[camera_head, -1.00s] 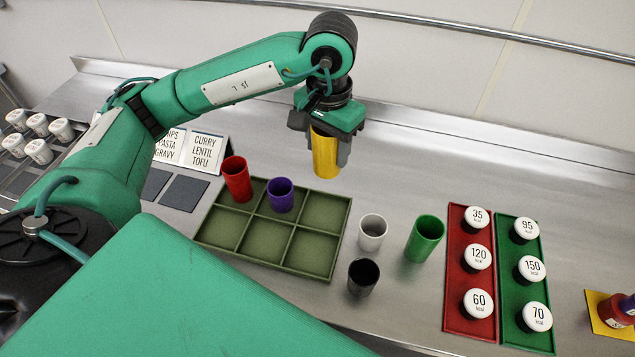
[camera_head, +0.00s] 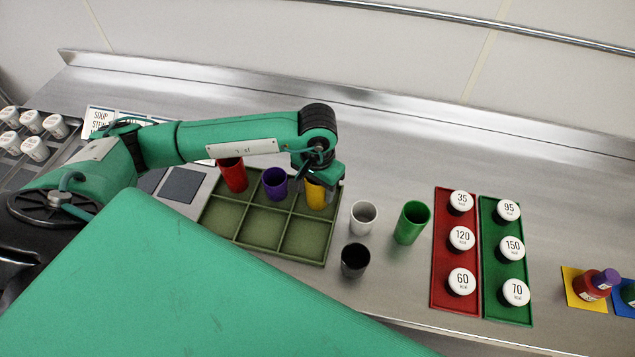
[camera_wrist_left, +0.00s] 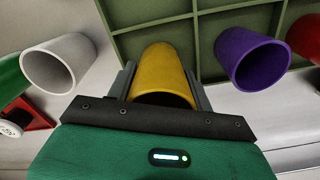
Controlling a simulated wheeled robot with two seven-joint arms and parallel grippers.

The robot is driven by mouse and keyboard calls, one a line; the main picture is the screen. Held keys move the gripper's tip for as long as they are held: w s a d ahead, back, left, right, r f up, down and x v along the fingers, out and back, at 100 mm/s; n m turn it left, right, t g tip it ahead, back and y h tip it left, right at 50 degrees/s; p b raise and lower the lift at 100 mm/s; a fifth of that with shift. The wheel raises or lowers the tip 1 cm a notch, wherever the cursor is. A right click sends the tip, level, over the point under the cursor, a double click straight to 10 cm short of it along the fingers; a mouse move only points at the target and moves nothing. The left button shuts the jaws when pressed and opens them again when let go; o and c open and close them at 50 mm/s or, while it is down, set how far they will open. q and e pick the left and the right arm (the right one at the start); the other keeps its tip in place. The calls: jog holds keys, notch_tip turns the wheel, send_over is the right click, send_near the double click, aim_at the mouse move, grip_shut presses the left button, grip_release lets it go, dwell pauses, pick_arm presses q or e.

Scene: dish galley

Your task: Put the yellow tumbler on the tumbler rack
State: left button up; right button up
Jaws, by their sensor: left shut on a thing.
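The yellow tumbler (camera_head: 315,194) is upright in the back right compartment area of the olive green tumbler rack (camera_head: 285,259). I cannot tell whether its base touches the rack floor. My left gripper (camera_head: 318,184) is shut on the yellow tumbler from above; in the left wrist view the fingers (camera_wrist_left: 163,88) flank the yellow tumbler (camera_wrist_left: 162,70). A red tumbler (camera_head: 233,177) and a purple tumbler (camera_head: 275,184) stand in the back left and back middle compartments. The front compartments are empty. My right gripper is not in view.
White (camera_head: 363,217), black (camera_head: 355,260) and green (camera_head: 412,222) tumblers stand on the steel counter right of the rack. Red (camera_head: 440,285) and green (camera_head: 490,290) trays hold white-lidded jars farther right. The counter behind the rack is clear.

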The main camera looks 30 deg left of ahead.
pick_arm(q)
jog(key=shift+f+b, duration=0.15)
jog(key=shift+b, duration=0.15)
jog(key=o, duration=1)
jog(key=shift+r+p, duration=0.3)
jog(key=shift+p, duration=0.1)
notch_tip(320, 180, up, 12)
jog(key=b, duration=0.4)
jog(key=shift+f, duration=0.1)
